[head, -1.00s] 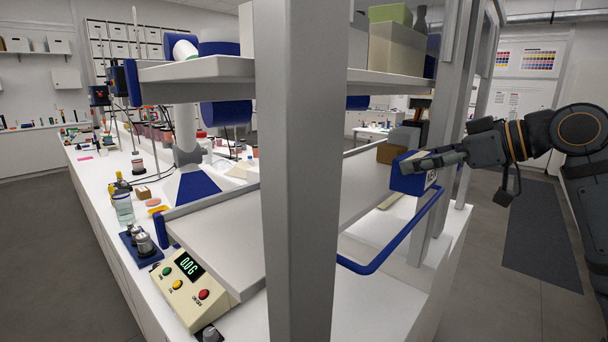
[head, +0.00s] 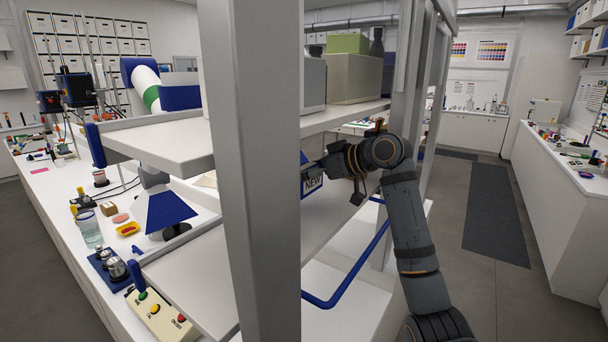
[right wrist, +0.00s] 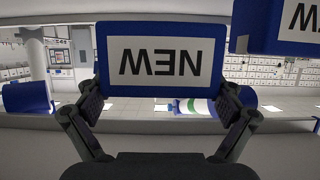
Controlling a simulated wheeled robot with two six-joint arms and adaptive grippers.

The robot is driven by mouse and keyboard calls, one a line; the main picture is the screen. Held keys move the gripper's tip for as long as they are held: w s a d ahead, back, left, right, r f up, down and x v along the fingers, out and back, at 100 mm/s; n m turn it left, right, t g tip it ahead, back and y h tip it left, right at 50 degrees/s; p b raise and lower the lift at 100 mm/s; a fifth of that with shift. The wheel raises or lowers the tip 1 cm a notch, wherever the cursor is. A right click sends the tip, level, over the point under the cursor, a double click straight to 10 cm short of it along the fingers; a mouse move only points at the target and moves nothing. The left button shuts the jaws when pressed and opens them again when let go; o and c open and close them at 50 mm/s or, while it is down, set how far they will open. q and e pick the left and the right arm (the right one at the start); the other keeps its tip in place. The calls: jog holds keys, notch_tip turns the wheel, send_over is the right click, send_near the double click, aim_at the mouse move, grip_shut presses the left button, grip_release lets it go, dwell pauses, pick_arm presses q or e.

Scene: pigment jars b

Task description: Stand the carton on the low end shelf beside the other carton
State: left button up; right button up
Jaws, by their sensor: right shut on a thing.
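My right gripper (head: 320,166) is shut on a blue carton (head: 314,184) with a white NEW label, at the shelf unit's open end. The post hides part of it. In the right wrist view the gripper (right wrist: 160,103) has a finger on each side of the carton (right wrist: 160,27), whose label reads upside down. A second blue carton (right wrist: 270,45) with a similar label is at the upper right there, apart from the held one. I cannot pick it out in the head view. The low shelf (head: 335,222) lies below the held carton; contact cannot be told. My left gripper is not in view.
A grey post (head: 250,180) stands in front of the shelf unit. The upper shelf (head: 170,145) carries boxes, including a green-topped one (head: 350,75).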

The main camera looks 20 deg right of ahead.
aim_at(313, 184)
jog(key=shift+w, duration=0.1)
jog(key=shift+f, duration=0.4)
notch_tip(313, 184, down, 2)
jog(key=shift+f+p, duration=0.2)
jog(key=shift+p, duration=0.6)
jog(key=shift+f, duration=0.2)
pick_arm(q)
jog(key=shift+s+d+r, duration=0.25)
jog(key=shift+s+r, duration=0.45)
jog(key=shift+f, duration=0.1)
pick_arm(e)
jog(key=shift+f, duration=0.1)
jog(key=o, duration=1)
